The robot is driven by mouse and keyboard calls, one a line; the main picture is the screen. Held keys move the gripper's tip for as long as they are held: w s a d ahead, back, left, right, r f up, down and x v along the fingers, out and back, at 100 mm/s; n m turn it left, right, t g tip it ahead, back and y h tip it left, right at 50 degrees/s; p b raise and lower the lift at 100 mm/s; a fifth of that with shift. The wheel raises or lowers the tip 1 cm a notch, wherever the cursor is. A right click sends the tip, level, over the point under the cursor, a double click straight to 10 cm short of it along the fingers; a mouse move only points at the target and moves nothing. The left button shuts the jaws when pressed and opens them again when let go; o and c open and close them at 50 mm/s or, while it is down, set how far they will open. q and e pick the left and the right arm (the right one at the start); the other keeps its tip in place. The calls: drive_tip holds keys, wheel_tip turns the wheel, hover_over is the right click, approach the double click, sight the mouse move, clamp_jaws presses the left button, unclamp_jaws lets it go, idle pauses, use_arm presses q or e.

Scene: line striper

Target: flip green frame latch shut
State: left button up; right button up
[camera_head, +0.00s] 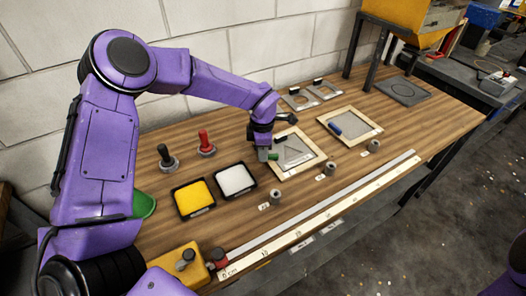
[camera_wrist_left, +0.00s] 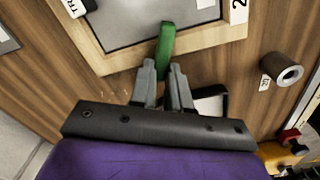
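The green latch (camera_head: 273,156) is a short bar on the near-left edge of the wooden frame (camera_head: 285,171) that holds a grey panel. In the left wrist view the green latch (camera_wrist_left: 166,40) stands out across the frame's edge (camera_wrist_left: 110,62), its upper end over the panel. My left gripper (camera_head: 264,158) is just left of the latch in the head view. In the left wrist view its fingertips (camera_wrist_left: 162,68) are a little apart, with the latch's lower end at the gap. I cannot see firm contact. My right gripper is out of view.
A similar frame with a blue latch (camera_head: 335,128) lies to the right. Yellow (camera_head: 195,197) and white (camera_head: 236,179) trays are left of the green-latch frame. Grey cylinders (camera_head: 276,197) and a long ruler (camera_head: 325,212) line the near edge. Red-knobbed (camera_head: 205,143) and black-knobbed (camera_head: 166,157) parts stand behind.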

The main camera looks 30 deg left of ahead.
use_arm(q)
drive_tip(key=shift+f, duration=0.1)
clamp_jaws()
drive_tip(key=shift+s+d+f+n+b, duration=0.1)
drive_tip(key=shift+n+b, duration=0.3)
drive_tip(key=shift+n, duration=0.2)
drive_tip(key=shift+s+d+f+n+b, duration=0.1)
drive_tip(key=shift+n+b, duration=0.3)
drive_tip(key=shift+n, duration=0.2)
drive_tip(key=shift+d+r+n+b, duration=0.1)
drive_tip(key=shift+n+b, duration=0.35)
drive_tip(key=shift+n, duration=0.75)
drive_tip(key=shift+s+d+r+n, duration=0.1)
drive_tip(key=shift+n, duration=0.3)
drive_tip(key=o, duration=0.7)
unclamp_jaws()
drive_tip(key=shift+c, duration=0.2)
